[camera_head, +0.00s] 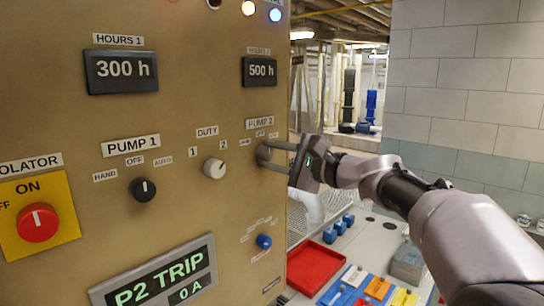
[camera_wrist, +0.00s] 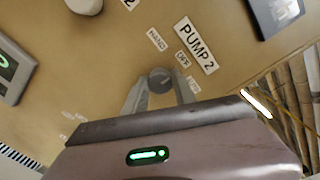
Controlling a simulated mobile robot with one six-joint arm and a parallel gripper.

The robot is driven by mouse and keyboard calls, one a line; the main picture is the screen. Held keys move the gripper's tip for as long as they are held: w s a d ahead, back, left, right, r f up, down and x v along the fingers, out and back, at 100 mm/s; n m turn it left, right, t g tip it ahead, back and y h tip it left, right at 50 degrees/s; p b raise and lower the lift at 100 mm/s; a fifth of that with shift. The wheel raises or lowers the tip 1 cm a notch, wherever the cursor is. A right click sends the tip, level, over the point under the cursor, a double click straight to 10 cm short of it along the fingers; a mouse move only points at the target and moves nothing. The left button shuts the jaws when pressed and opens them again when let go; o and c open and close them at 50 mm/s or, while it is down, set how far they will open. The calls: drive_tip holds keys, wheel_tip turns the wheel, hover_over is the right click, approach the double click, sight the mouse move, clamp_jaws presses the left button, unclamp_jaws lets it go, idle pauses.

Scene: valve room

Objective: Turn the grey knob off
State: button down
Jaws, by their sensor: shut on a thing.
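The grey knob (camera_wrist: 160,78) is on the tan panel below the PUMP 2 label (camera_wrist: 196,45). The HAND label (camera_wrist: 156,40), OFF label (camera_wrist: 183,59) and a third small label lie around it in the wrist view. My gripper (camera_head: 265,154) reaches the panel from the right and is shut on the knob, one finger on each side. The fingers also show in the wrist view (camera_wrist: 160,88).
Left of it on the panel are a whitish DUTY knob (camera_head: 214,168), a black PUMP 1 knob (camera_head: 143,189) and a red isolator knob (camera_head: 38,223). A blue knob (camera_head: 264,242) sits below. A red tray (camera_head: 315,267) and coloured items lie at lower right.

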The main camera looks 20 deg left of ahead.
drive_tip(key=c, duration=1)
unclamp_jaws()
drive_tip(key=v, duration=1.7)
drive_tip(key=shift+s+d, duration=0.15)
drive_tip(key=s+d+f+n+g+h+b, duration=0.15)
drive_tip(key=s+f+h, duration=0.25)
drive_tip(key=s+f, duration=0.45)
drive_tip(key=s+d+f+n+h+b, duration=0.1)
drive_tip(key=s+d+f+h+b, duration=0.25)
drive_tip(key=s+f, duration=0.55)
drive_tip(key=s+d+f+n+h, duration=0.1)
drive_tip(key=s+d+f+h, duration=0.1)
drive_tip(key=f, duration=0.3)
drive_tip(key=s+d+f+h+b, duration=0.1)
drive_tip(key=s+d+f+h, duration=0.1)
drive_tip(key=s+d+f, duration=0.2)
drive_tip(key=s+d+f+n+t+h, duration=0.1)
drive_tip(key=s+d+f+h, duration=0.2)
drive_tip(key=d+f, duration=0.2)
drive_tip(key=shift+s+d+f+n, duration=0.1)
drive_tip(key=shift+s+f+n, duration=0.05)
drive_tip(key=shift+f+n, duration=0.25)
